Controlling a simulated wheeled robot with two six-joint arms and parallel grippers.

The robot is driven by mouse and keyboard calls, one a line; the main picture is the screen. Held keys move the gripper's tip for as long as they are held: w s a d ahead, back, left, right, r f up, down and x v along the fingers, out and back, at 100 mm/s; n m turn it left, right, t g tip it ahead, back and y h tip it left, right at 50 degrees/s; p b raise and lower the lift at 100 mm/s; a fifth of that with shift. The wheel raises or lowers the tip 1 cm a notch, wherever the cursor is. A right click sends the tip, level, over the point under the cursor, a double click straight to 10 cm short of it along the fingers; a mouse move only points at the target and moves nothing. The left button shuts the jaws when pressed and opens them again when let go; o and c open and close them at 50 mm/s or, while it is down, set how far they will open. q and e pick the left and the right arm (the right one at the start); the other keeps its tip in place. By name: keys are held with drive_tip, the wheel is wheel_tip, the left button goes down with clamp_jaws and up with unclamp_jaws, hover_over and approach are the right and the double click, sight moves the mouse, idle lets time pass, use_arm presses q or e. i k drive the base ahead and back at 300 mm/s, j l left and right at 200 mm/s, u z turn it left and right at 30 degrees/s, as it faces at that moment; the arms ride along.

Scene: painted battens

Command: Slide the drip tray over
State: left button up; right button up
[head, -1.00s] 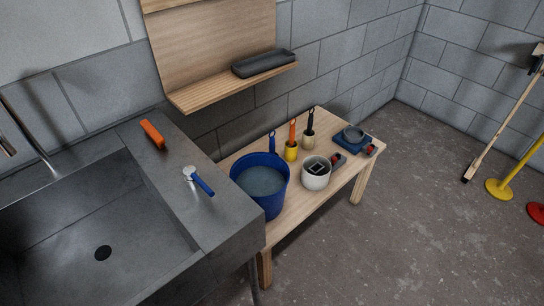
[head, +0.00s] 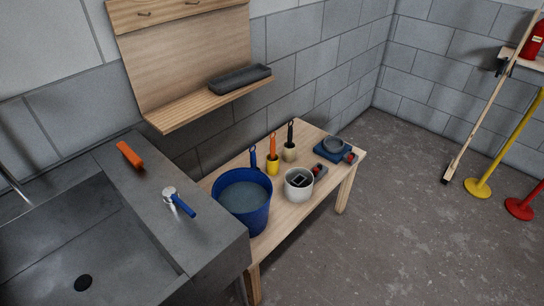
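A dark grey, shallow, long tray (head: 240,80), which looks like the drip tray, sits on the wooden shelf (head: 190,108) at the foot of a wooden back panel on the wall. It lies toward the shelf's right end, and the shelf's left part is bare. Neither of my grippers shows in the head view.
Below the shelf, a wooden bench (head: 305,209) holds a blue bucket (head: 262,208) of water, a white pot (head: 298,186), several upright handled tools and a blue item (head: 331,150). A grey sink (head: 205,235) with an orange block (head: 130,154) and blue-handled tool (head: 181,203) stands left.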

sight(223, 85)
drive_tip(key=i+l+u, duration=0.1)
drive_tip(key=u, duration=0.35)
drive_tip(key=i+l+u, duration=0.1)
drive_tip(key=l+u, duration=0.15)
drive_tip(key=u, duration=0.2)
drive_tip(key=l+u, duration=0.25)
drive_tip(key=u, duration=0.25)
drive_tip(key=l+u, duration=0.25)
drive_tip(key=u, duration=0.2)
drive_tip(key=l+u, duration=0.1)
drive_tip(key=l, duration=0.35)
drive_tip(key=l+u, duration=0.15)
drive_tip(key=l, duration=0.25)
drive_tip(key=k+l+u, duration=0.1)
drive_tip(key=l, duration=0.3)
drive_tip(key=k+l+u, duration=0.1)
drive_tip(key=l, duration=0.35)
drive_tip(key=k+l+u, duration=0.15)
drive_tip(key=l, duration=0.25)
drive_tip(key=l+u, duration=0.1)
drive_tip(key=l, duration=0.3)
drive_tip(key=k, duration=0.05)
